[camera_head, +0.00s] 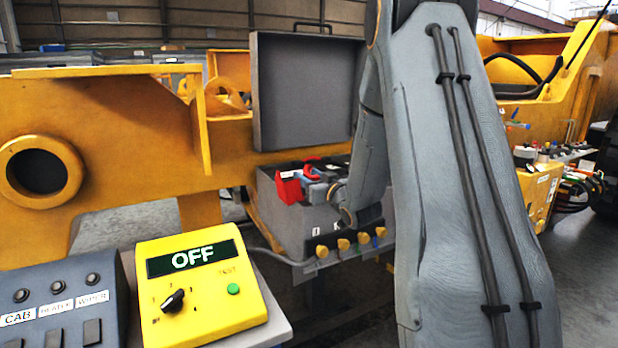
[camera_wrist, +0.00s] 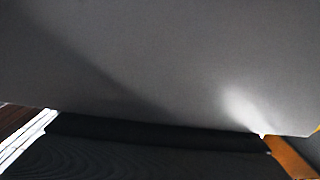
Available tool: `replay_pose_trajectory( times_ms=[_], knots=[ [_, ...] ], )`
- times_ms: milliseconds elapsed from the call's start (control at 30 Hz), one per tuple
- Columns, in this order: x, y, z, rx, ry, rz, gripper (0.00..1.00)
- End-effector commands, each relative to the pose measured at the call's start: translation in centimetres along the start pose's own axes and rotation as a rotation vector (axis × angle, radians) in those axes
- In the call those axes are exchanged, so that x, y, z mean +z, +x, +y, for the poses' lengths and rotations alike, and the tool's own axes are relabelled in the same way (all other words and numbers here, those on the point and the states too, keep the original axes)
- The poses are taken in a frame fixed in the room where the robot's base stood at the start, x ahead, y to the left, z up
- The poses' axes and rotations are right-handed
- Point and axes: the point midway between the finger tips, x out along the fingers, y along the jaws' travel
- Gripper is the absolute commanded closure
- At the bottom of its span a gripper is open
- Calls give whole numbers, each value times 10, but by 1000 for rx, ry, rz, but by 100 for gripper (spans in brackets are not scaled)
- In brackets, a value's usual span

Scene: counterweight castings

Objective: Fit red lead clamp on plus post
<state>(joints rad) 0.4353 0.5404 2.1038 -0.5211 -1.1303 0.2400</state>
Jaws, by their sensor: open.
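A grey battery box (camera_head: 292,222) with its top exposed stands in the middle of the head view. A red block (camera_head: 288,187) with a pale label is on its top at the left. Just behind it is a small curved red piece (camera_head: 312,161), perhaps the red lead clamp; I cannot tell. My gripper (camera_head: 322,188) is partly seen over the box top, close to these red parts, with its jaws open. My arm hides the right part of the box. Whether the gripper touches anything, and the plus post itself, I cannot make out. No fingers or clamp show in the wrist view.
A grey lid (camera_head: 305,92) stands upright behind the box; a broad grey panel (camera_wrist: 160,60), likely this lid, fills most of the wrist view. A yellow control unit (camera_head: 200,290) reading OFF and a dark switch panel (camera_head: 65,305) stand front left. Yellow machine frame (camera_head: 110,130) is behind.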

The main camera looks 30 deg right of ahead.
Motion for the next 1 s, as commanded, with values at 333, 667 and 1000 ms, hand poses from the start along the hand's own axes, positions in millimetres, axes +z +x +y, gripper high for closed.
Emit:
replay_pose_trajectory(
  times_ms=[333, 667, 1000],
  knots=[
    [1, -46, 1, 2, -1, 1, 60],
    [0, -77, 0, 0, -1, 2, 60],
    [0, -77, 0, 0, 0, 1, 60]
  ],
)
